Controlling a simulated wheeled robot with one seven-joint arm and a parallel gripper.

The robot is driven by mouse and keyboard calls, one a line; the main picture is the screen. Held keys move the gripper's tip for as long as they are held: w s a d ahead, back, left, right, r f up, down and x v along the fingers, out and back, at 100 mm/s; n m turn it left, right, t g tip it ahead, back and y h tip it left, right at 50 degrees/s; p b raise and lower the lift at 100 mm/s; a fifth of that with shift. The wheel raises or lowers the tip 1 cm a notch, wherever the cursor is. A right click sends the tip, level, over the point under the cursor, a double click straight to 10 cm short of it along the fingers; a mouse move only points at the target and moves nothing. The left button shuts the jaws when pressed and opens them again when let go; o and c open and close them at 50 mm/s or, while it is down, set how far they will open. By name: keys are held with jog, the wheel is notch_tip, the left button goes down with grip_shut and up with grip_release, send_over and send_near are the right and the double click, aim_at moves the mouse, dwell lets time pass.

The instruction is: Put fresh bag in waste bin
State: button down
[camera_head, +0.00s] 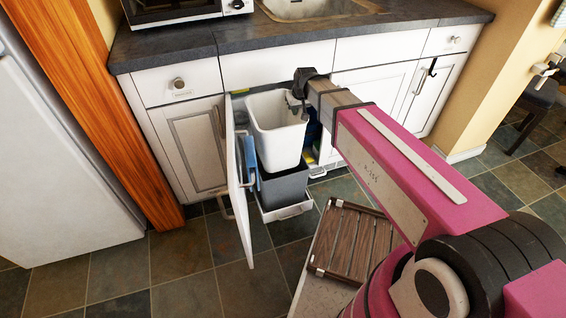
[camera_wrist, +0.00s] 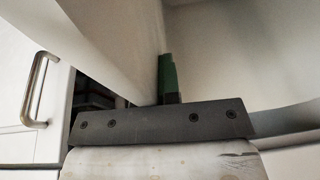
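The white waste bin (camera_head: 276,130) is at the open under-sink cupboard, just above a grey bin (camera_head: 284,188); I cannot tell whether its bottom is inside that bin. My gripper (camera_head: 298,100) points down at the white bin's right rim, with a dark finger over its inner side. In the wrist view, one green-padded finger of the gripper (camera_wrist: 168,78) lies against the white wall and the other is hidden. The gripper appears shut on the rim. The white bin's pale inside (camera_wrist: 235,60) fills the right of that view. No bag can be made out.
The open cupboard door (camera_head: 237,175) stands left of the bins, with a blue item (camera_head: 249,162) on its inner side. A slatted wooden piece (camera_head: 352,240) is at lower middle. A fridge (camera_head: 55,160) stands left. The tiled floor (camera_head: 185,270) in front is clear.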

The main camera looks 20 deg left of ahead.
notch_tip(320, 180, down, 17)
dwell(0.6)
jog(key=shift+f, duration=0.5)
jog(key=c, duration=1.3)
grip_release()
jog(key=shift+c, duration=0.2)
jog(key=shift+r, duration=0.1)
jog(key=v, duration=1.3)
